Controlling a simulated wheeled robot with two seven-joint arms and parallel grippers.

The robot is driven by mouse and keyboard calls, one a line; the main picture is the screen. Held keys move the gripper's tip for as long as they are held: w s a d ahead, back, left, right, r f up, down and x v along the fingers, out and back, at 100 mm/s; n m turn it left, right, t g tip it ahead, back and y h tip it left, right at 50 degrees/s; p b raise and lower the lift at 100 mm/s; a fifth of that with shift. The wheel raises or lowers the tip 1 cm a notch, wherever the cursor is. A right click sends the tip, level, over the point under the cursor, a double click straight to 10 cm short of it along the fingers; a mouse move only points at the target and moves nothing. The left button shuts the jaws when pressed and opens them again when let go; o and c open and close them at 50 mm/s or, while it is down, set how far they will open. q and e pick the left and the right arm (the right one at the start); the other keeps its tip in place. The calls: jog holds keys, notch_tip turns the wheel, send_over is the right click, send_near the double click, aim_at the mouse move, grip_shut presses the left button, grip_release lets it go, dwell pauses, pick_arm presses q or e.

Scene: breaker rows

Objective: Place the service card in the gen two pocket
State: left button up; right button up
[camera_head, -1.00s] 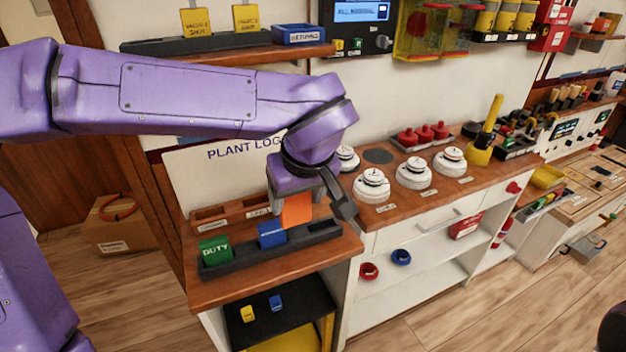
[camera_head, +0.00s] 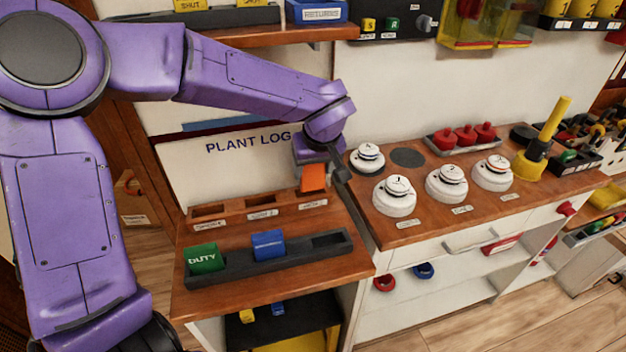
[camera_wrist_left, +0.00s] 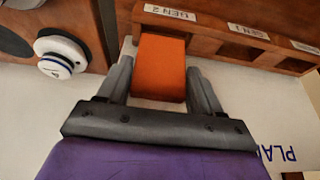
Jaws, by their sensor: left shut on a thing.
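The orange service card (camera_head: 313,178) is in my left gripper (camera_head: 325,172), whose fingers sit either side of it. In the left wrist view the card (camera_wrist_left: 160,68) is between the two fingers (camera_wrist_left: 160,78). The card's lower end is at the gen two pocket (camera_head: 313,196), the right-hand one of three in a brown wooden rack (camera_head: 238,218). In the left wrist view the GEN 2 label (camera_wrist_left: 170,12) shows just beyond the card's end. How far the card is in the pocket is hidden. My right gripper is not in view.
A black tray (camera_head: 325,254) in front of the rack holds a green DUTY card (camera_head: 204,258) and a blue card (camera_head: 268,245); its right slot is empty. White round detectors (camera_head: 395,196) stand on the counter to the right. The PLANT LOG board (camera_head: 235,165) is behind.

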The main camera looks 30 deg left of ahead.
aim_at(311, 178)
pick_arm(q)
jog(key=f, duration=0.1)
jog(key=a+f, duration=0.1)
jog(key=f, duration=0.1)
jog(key=shift+s+f+b, duration=0.15)
jog(key=shift+s+b, duration=0.05)
jog(key=shift+b, duration=0.1)
jog(key=shift+w+d+f, duration=0.1)
jog(key=shift+w+f, duration=0.2)
jog(key=shift+f, duration=0.05)
jog(key=o, duration=0.6)
jog(key=shift+s, duration=0.15)
jog(key=o, duration=0.5)
jog(key=shift+c, duration=0.2)
